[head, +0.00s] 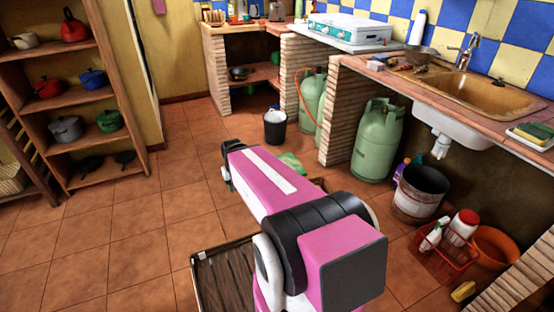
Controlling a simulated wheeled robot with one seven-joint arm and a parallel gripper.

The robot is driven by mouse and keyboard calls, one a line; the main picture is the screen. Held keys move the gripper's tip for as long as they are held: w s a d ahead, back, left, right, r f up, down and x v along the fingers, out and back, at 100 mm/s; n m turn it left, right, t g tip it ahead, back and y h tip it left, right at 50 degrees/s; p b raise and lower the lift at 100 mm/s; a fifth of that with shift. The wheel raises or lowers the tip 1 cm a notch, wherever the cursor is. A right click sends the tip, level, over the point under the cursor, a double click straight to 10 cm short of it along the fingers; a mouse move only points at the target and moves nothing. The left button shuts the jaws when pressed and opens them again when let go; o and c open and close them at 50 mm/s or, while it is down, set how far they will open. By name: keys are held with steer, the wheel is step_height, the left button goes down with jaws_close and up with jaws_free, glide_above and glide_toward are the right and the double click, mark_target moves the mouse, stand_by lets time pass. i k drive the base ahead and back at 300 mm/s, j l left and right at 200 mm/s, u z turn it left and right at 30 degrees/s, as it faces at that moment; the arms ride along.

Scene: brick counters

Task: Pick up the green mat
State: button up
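A green patch that looks like the green mat (291,163) lies on the tiled floor in the middle of the head view, just behind my pink arm. It looks rumpled, and my arm hides its near part. My arm reaches away from me to the left of it.
A dark bucket (275,128) stands beyond the patch. Green gas bottles (377,143) stand under the brick counter. A large bucket (420,193) and a red basket (446,258) stand at the right. Wooden shelves (92,150) with pots are at the left. The left floor is clear.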

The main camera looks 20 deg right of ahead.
mark_target(289, 155)
steer(key=i+j, duration=0.15)
steer(key=i, duration=0.45)
steer(key=i+j, duration=0.2)
steer(key=i, duration=0.4)
steer(key=i+j, duration=0.15)
steer(key=i, duration=0.45)
steer(key=i+j+z, duration=0.3)
steer(key=i, duration=0.3)
steer(key=i+j+z, duration=0.25)
steer(key=i+j, duration=0.2)
steer(key=i+z, duration=0.1)
steer(key=z, duration=1.75)
